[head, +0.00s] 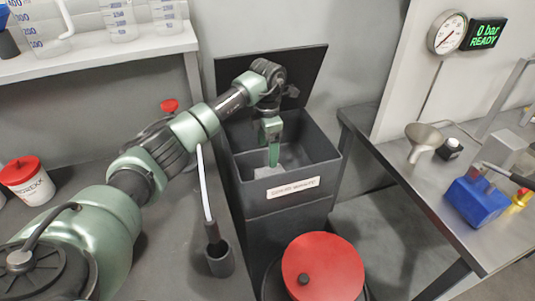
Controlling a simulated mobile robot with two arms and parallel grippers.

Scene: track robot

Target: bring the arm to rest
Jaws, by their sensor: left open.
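My left arm (190,127) reaches in from the left, across the grey bench, to the dark open bin (318,190). My left gripper (273,157) points down over the bin's opening, with its green fingertips at about the level of the rim or just inside. It is open, and I see nothing held in it. The fingers are seen nearly edge-on, so the gap between them is hard to make out. My right gripper is not in view.
The bin's raised lid (308,70) stands behind my wrist. A dark holder (220,260) with a white rod stands left of the bin. A red round lid (323,268) is in front. The right bench carries a funnel (423,138) and a blue block (475,203).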

